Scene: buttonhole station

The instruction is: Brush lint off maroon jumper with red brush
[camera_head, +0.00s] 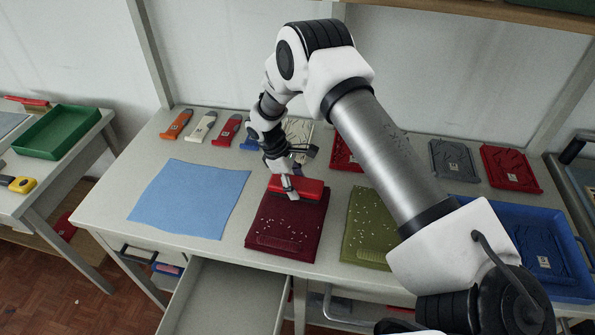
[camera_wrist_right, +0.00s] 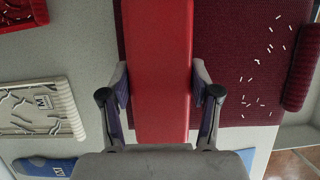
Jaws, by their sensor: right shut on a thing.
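The maroon jumper (camera_head: 285,233) lies folded on the table, with several white lint bits on its front part; it also shows in the wrist view (camera_wrist_right: 240,88). My right gripper (camera_head: 287,187) is shut on the red brush (camera_head: 310,188), and the brush fills the middle of the wrist view (camera_wrist_right: 160,60) between the two fingers. The brush is over the jumper's far edge. Its underside is hidden, so I cannot tell whether it touches the cloth. My left gripper is not in view.
An olive folded garment (camera_head: 366,230) with light specks lies right of the jumper, and a blue cloth (camera_head: 190,198) lies left. Orange (camera_head: 176,124), white (camera_head: 203,126) and red (camera_head: 227,130) handled tools lie behind. A blue tray (camera_head: 560,290) stands right. An open drawer (camera_head: 226,295) juts out in front.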

